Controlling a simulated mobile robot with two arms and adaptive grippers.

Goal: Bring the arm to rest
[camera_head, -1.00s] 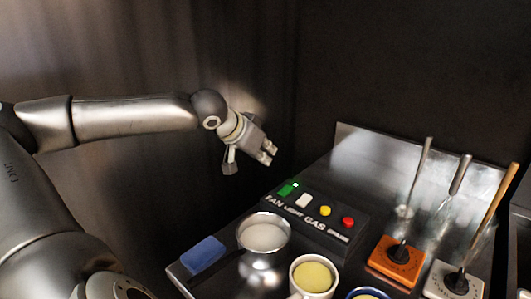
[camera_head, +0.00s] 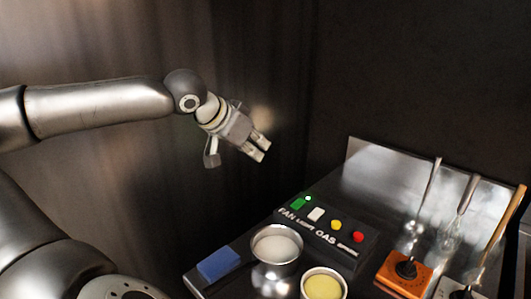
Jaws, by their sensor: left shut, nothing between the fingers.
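My left arm comes in from the left. Its gripper (camera_head: 257,150) is shut and empty, pointing down and to the right. It hangs in the air before the dark wall, above and to the left of the switch box, touching nothing. The switch box (camera_head: 330,243) on the counter carries a green switch (camera_head: 298,203), a white switch (camera_head: 316,214), a yellow button (camera_head: 336,225) and a red button (camera_head: 358,237). A small green light shows beside the green switch. My right gripper is not in view.
On the steel counter stand a metal bowl (camera_head: 277,258) with pale contents, a cup (camera_head: 323,287) with yellow contents and a blue block (camera_head: 219,264). An orange base (camera_head: 404,274) holds an upright metal tool at the right. A metal backsplash (camera_head: 385,172) rises behind.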

